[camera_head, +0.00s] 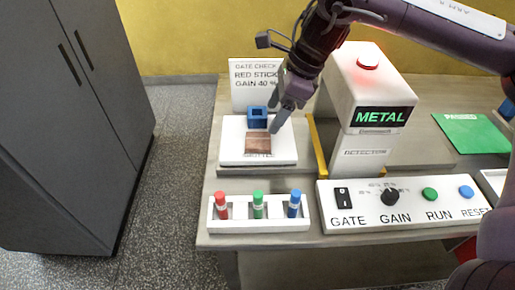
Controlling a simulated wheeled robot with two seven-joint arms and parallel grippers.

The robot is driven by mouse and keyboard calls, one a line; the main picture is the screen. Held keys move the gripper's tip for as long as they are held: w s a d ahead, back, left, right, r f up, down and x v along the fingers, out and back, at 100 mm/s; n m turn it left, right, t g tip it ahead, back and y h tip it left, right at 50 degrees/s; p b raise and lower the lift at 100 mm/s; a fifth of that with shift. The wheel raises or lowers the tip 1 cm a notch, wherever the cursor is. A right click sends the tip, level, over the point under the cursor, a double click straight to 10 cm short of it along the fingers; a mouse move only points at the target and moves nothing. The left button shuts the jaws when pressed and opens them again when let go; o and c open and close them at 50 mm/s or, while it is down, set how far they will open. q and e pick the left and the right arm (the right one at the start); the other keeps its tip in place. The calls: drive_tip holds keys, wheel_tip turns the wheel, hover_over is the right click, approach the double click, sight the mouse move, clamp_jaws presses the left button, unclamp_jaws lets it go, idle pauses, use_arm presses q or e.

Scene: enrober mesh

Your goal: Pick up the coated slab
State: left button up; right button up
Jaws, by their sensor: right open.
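A brown slab (258,143), which I take for the coated slab, lies on a white plate (229,154) at the left of the table. Part of a printed word shows on the plate in front of the slab. My right gripper (277,124) comes down from the upper right, its fingertips just behind and right of the slab. It is open, and I see nothing held in it. I cannot tell how far above the plate the tips are. My left gripper is not in view.
A blue block (257,118) stands right behind the slab, close to my gripper. The metal detector (362,105) and a yellow bar (317,148) stand to the right. A rack (238,225) with red, green and blue sticks and a control panel (405,219) line the front.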

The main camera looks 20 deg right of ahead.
sight(259, 139)
drive_tip(key=x, duration=0.4)
drive_tip(key=p+x, duration=0.1)
drive_tip(key=x, duration=0.2)
drive_tip(key=shift+s+a+f, duration=0.15)
drive_tip(key=shift+a+f, duration=0.1)
drive_tip(key=shift+f, duration=0.05)
drive_tip(key=shift+c, duration=0.2)
drive_tip(key=c, duration=0.7)
